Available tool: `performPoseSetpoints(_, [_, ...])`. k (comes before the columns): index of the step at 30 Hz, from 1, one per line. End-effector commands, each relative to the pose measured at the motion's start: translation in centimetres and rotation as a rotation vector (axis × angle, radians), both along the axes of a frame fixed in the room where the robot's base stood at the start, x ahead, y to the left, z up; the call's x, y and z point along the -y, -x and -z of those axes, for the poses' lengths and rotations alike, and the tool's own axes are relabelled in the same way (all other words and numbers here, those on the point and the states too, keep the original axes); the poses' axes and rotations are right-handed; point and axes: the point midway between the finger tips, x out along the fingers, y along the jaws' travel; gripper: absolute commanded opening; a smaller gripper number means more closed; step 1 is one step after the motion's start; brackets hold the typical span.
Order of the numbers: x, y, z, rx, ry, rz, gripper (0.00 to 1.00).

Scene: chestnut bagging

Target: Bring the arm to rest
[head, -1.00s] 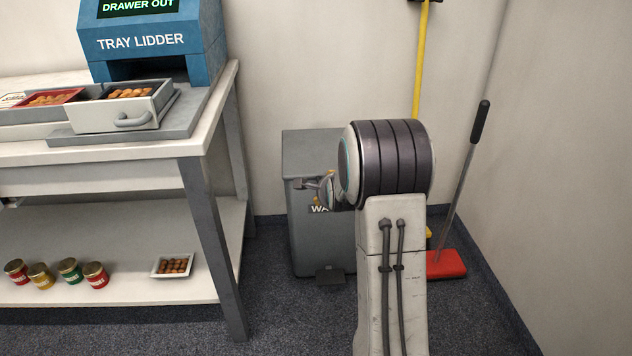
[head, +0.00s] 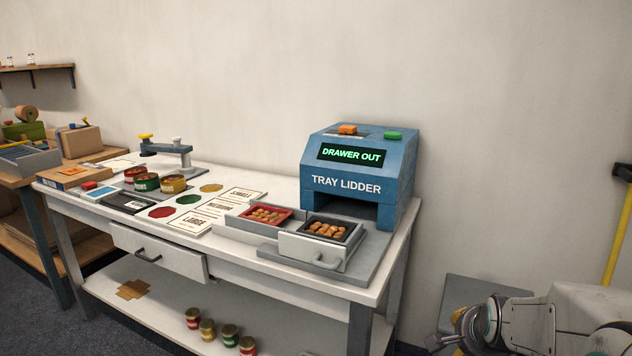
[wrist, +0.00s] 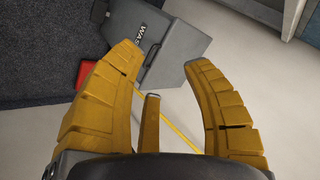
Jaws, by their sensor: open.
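My gripper (wrist: 165,85) is open and empty in the wrist view, its yellow ribbed fingers spread apart. Beyond the fingers is the grey waste bin (wrist: 165,45), apart from them as far as I can tell. In the head view my arm (head: 515,325) is folded low at the bottom right, in front of the bin (head: 480,290), whose top shows behind it. Only a bit of yellow finger shows there; the fingertips are hidden or out of frame.
The white workbench (head: 290,268) stands left of my arm. It bears the blue tray lidder (head: 345,185), reading DRAWER OUT, with its drawer (head: 312,250) out and holding a tray of chestnuts. A yellow pole (head: 616,240) leans at the right wall.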

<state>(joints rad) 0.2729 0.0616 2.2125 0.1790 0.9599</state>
Motion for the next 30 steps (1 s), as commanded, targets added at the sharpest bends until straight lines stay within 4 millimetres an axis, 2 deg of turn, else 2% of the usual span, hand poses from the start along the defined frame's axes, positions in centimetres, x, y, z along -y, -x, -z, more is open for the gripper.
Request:
performPoseSetpoints(1, [-1.1, 1.1, -3.3, -0.023, 0.025, -0.055, 0.45])
performPoseSetpoints(8, [-4.9, 6.4, -10.2, -0.148, 0.142, -0.319, 0.45])
performPoseSetpoints(15, [-8.2, 12.7, -16.8, -0.264, 0.255, -0.609, 0.45])
performPoseSetpoints(21, [-10.0, 17.6, -21.1, -0.341, 0.334, -0.838, 0.45])
performPoseSetpoints(24, [-10.6, 19.6, -22.7, -0.369, 0.365, -0.931, 0.45])
performPoseSetpoints(30, [-11.3, 22.4, -24.4, -0.409, 0.404, -1.063, 0.45])
